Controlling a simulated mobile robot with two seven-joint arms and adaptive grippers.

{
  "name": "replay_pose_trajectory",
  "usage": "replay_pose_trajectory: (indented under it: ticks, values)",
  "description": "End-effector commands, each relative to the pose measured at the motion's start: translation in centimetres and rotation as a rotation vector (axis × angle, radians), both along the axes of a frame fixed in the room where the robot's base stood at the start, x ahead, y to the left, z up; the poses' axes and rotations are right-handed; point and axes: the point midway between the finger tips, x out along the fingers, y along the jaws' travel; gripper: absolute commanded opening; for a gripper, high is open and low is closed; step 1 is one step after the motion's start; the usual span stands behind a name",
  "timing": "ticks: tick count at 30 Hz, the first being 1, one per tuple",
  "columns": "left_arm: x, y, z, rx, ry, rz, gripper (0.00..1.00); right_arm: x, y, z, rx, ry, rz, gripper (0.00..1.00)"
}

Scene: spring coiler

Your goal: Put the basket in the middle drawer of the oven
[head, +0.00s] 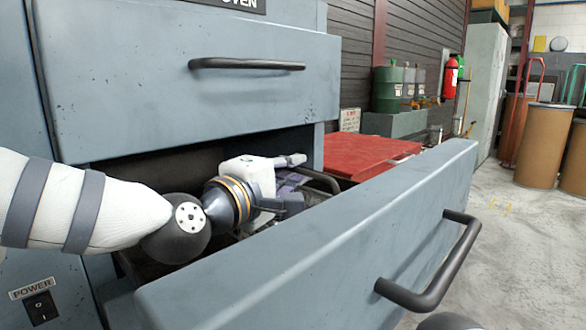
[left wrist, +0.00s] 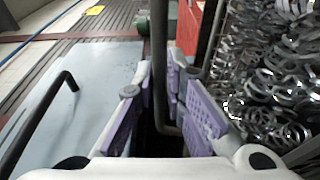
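The grey-blue oven has a closed upper drawer (head: 200,85) with a black handle. Below it, the middle drawer (head: 330,245) is pulled out. The basket sits low inside this drawer, mostly hidden by the drawer front and my arm; its dark bar handle (head: 325,180) shows. In the left wrist view, many shiny metal coils (left wrist: 275,70) fill it. My left gripper (head: 290,180) is down in the open drawer at the handle. Its purple-padded fingers (left wrist: 162,115) are apart, with the basket's dark bar (left wrist: 160,60) between them. My right gripper is not seen.
The drawer's black front handle (head: 435,270) sticks out to the right. A red cabinet top (head: 365,155) stands just beyond the drawer. Brown drums (head: 545,145) stand far right. The concrete floor between is clear.

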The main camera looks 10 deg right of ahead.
Motion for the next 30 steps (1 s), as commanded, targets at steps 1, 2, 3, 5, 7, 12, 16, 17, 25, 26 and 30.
replay_pose_trajectory:
  ticks: [1,2,3,5,7,12,16,17,25,26,30]
  values:
    - [0.0,0.0,0.1,0.000,-0.001,0.000,0.28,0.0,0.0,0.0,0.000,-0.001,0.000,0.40]
    - [0.0,0.0,0.1,0.000,-0.001,0.000,0.28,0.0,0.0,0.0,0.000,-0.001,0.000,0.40]
    - [0.0,0.0,0.1,-0.001,-0.001,0.000,0.28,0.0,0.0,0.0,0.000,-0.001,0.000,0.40]
    - [0.0,0.0,0.1,0.000,0.000,0.000,0.28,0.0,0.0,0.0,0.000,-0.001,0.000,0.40]
    - [0.0,0.0,0.1,0.000,0.000,0.000,0.28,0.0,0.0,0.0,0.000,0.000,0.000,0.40]
    - [-0.2,0.2,0.4,0.000,0.000,0.000,0.28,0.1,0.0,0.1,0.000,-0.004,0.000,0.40]
    - [-1.8,1.8,0.4,-0.001,0.001,0.001,0.28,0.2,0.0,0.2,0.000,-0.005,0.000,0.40]
    - [-2.3,2.3,0.4,-0.001,0.001,0.000,0.28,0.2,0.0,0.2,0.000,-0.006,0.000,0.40]
    - [-6.9,6.5,0.4,-0.002,0.001,0.000,0.28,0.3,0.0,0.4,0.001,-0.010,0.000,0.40]
    - [-7.2,6.9,0.4,-0.001,0.000,0.001,0.28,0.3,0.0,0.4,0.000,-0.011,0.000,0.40]
    - [-8.4,8.0,0.4,0.000,0.000,0.000,0.28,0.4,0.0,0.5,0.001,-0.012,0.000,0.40]
